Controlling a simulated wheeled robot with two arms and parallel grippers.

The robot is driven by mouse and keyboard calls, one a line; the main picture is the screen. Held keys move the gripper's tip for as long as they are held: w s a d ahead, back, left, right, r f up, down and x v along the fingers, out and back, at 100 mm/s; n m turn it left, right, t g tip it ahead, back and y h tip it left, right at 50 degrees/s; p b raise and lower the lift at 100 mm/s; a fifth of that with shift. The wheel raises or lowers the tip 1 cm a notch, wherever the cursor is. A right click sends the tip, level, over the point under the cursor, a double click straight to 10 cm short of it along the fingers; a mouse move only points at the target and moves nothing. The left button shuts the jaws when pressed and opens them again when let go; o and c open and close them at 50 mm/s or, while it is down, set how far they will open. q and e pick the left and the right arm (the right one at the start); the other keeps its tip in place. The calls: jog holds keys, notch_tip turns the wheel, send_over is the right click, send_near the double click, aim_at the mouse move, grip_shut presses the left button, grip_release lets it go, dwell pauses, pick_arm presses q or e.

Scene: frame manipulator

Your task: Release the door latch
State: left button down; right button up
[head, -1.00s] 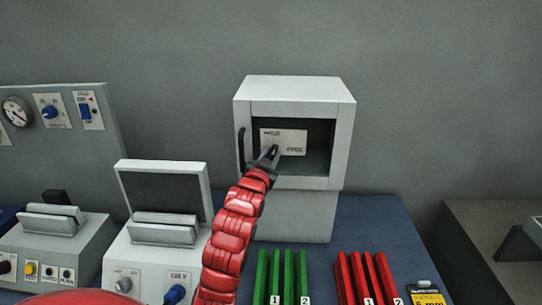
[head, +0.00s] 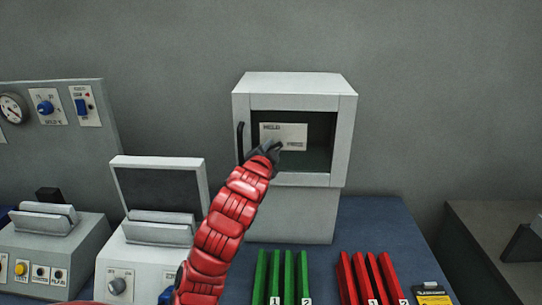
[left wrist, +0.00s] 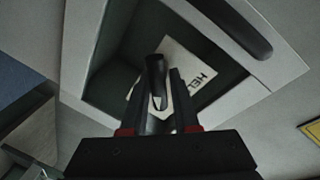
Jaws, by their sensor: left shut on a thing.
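A light grey cabinet (head: 345,140) stands at the back of the blue bench, with a dark vertical handle (head: 241,143) at the left of its front. A white label (head: 284,131) inside the opening reads "HELD" at upper left and "FREE" at lower right. My left gripper (head: 270,151) is at the opening, in front of the label's lower left. In the left wrist view its fingers are shut on a dark latch lever (left wrist: 155,75) that stands before the label (left wrist: 184,68). The head view mostly hides the lever behind the gripper. My right gripper is not in view.
Green bars (head: 275,277) and red bars (head: 366,277) stand at the bench front. A device with a raised lid (head: 160,185) is left of my arm. An instrument panel (head: 60,115) stands at far left. Bare blue bench (head: 375,220) lies right of the cabinet.

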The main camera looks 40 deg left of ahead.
pick_arm(q)
jog(key=shift+m, duration=0.9)
jog(key=shift+d+m+g+y, duration=0.1)
jog(key=shift+m+g+y, duration=0.25)
jog(key=shift+m, duration=0.35)
jog(key=shift+f+m+g+y+p, duration=0.1)
jog(key=shift+m+g+y+p, duration=0.25)
jog(key=shift+m+p, duration=0.85)
jog(key=shift+m+b, duration=0.3)
jog(key=shift+m, duration=0.2)
jog(key=c, duration=0.7)
grip_release()
jog(key=shift+w, duration=0.1)
jog(key=shift+o, duration=0.2)
